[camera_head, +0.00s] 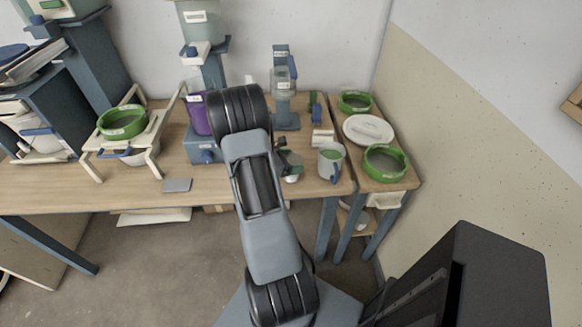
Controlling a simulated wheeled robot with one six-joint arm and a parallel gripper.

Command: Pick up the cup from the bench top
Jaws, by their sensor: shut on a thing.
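My gripper (287,163) is over the right part of the bench top, partly hidden behind my own arm. It is shut on a small dark green and pale thing (292,178), which seems to be the cup. Little of this cup shows, and I cannot tell whether it touches the bench. The wooden bench top (90,190) runs along the wall. A white mug-like jug (331,162) with green inside and a blue handle stands just right of my gripper.
A side table at right holds two green bowls (385,163) and a white plate (368,130). A purple container (196,115) and a blue-grey stand (286,121) stand behind my arm. A rack with a green bowl (122,122) is at left.

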